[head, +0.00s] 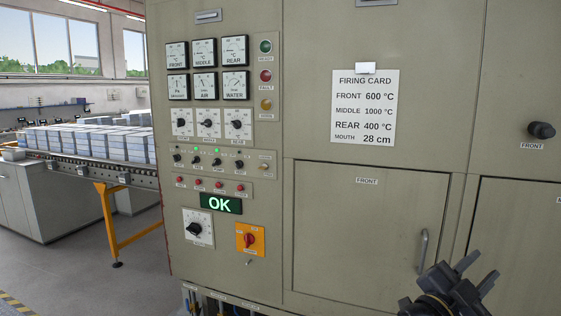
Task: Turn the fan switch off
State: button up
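A row of small dark toggle switches (217,162) sits on a strip of the beige control cabinet, left of centre. The second from the left appears to be labelled FAN (196,161). The label is tiny, and I cannot tell the lever's position for sure. Small green lamps glow above the row near the second and third switches. My gripper (481,270) is at the bottom right, in front of the cabinet's lower doors, far to the right of and below the switches. Its two dark fingers are apart, with nothing seen between them.
Gauges (206,70), dials (209,123) and red buttons (198,183) surround the switch row. Below are a green OK display (221,204) and an orange-backed red rotary switch (249,239). A door handle (423,250) protrudes near my gripper. A conveyor (90,165) stands left.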

aim_at(195, 159)
jog(key=i+j+u, duration=0.45)
jog(key=i+j, duration=0.15)
jog(key=i+j+u, duration=0.5)
jog(key=i, duration=0.25)
jog(key=i+j, duration=0.2)
jog(key=i, duration=0.25)
jog(key=i+j, duration=0.25)
jog(key=i, duration=0.2)
